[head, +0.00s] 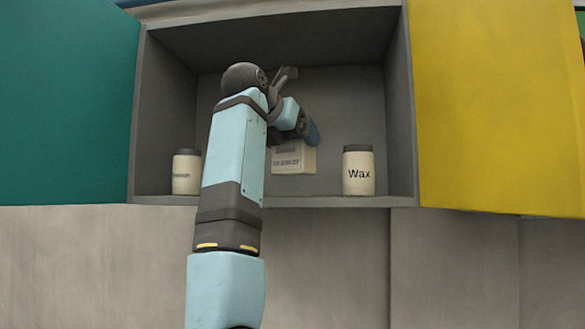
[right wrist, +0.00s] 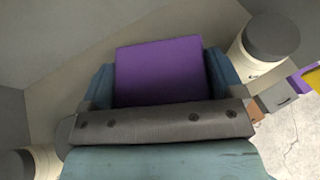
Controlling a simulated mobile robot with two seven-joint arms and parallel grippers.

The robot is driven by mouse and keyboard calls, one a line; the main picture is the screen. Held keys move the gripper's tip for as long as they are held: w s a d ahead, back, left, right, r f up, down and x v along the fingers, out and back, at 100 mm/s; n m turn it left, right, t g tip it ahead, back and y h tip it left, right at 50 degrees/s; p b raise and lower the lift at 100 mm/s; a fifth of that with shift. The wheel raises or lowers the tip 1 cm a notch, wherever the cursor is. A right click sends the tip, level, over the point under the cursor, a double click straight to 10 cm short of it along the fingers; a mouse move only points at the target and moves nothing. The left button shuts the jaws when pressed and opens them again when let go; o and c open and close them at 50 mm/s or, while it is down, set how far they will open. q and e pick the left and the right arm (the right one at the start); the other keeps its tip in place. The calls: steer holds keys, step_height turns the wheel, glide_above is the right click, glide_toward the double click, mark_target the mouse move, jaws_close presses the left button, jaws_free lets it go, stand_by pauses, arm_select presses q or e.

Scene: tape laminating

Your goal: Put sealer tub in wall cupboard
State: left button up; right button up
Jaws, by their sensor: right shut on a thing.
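The sealer tub (head: 294,160) is a cream box-shaped tub with a printed label, inside the open wall cupboard (head: 345,105). In the right wrist view its purple top (right wrist: 158,70) sits between the blue fingers. My right gripper (head: 300,130) reaches into the cupboard and is shut on the tub. In the head view the tub's base shows higher than the bases of the jars, and whether it touches the shelf cannot be told. My arm hides part of the tub's left side. My left gripper is not in view.
A dark-lidded jar marked Wax (head: 358,172) stands on the shelf right of the tub; it also shows in the right wrist view (right wrist: 262,50). Another dark-lidded jar (head: 186,174) stands at left. The teal door (head: 70,100) and yellow door (head: 495,105) are open.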

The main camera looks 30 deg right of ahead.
mark_target(287, 152)
step_height(287, 152, down, 4)
steer(key=shift+f+b, duration=0.15)
steer(key=shift+b, duration=0.15)
steer(key=shift+s, duration=0.1)
steer(key=o, duration=0.9)
steer(key=shift+f, duration=0.1)
steer(key=shift+r, duration=0.3)
steer(key=shift+s+a, duration=0.2)
steer(key=shift+a, duration=0.1)
steer(key=v, duration=1.1)
steer(key=shift+s+a+r, duration=0.1)
